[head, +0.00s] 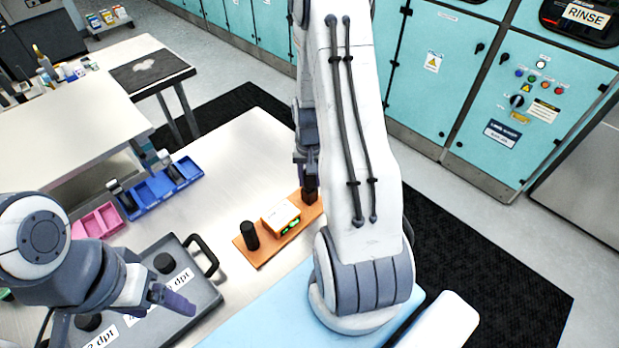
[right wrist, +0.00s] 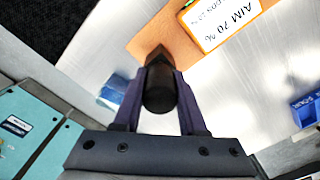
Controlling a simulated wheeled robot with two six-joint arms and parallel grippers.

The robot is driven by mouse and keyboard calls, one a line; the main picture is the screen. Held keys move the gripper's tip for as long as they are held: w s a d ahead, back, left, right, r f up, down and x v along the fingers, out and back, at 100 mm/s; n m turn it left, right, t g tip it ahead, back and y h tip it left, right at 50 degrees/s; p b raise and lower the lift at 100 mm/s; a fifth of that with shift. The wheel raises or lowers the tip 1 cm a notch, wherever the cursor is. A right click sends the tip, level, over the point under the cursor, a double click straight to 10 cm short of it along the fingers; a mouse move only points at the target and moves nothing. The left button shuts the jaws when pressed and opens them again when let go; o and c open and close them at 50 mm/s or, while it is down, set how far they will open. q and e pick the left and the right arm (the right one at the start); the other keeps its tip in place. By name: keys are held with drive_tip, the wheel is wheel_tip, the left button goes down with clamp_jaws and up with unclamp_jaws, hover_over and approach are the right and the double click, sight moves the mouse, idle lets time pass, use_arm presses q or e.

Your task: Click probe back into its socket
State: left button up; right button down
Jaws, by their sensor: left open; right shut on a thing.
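My right gripper (head: 308,180) is shut on the black probe (right wrist: 160,88), which lies between its two fingers in the right wrist view. The probe is over the right end of the orange board (head: 264,252), by a dark brown block (head: 310,196) that looks like the socket. I cannot tell how deep the probe sits in it. On the board stands a white-and-orange box (head: 281,216), labelled "AIM 70 %" in the right wrist view (right wrist: 222,20). A black cylinder (head: 249,235) stands at the board's left end. My left gripper (head: 172,300) is open and empty over the grey tray.
The grey tray (head: 205,318) with handle, black knobs and labels is at the lower left. Blue bins (head: 160,186) and a pink bin (head: 97,221) stand behind it. A light blue mat (head: 262,318) lies in front. The tabletop behind the board is clear.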

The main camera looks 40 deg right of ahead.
drive_tip(key=shift+f+b, duration=0.4)
drive_tip(key=shift+f, duration=0.15)
idle(0.4)
unclamp_jaws()
drive_tip(key=shift+r+p, duration=3.8)
drive_tip(key=shift+r, duration=0.75)
drive_tip(key=shift+a, duration=0.15)
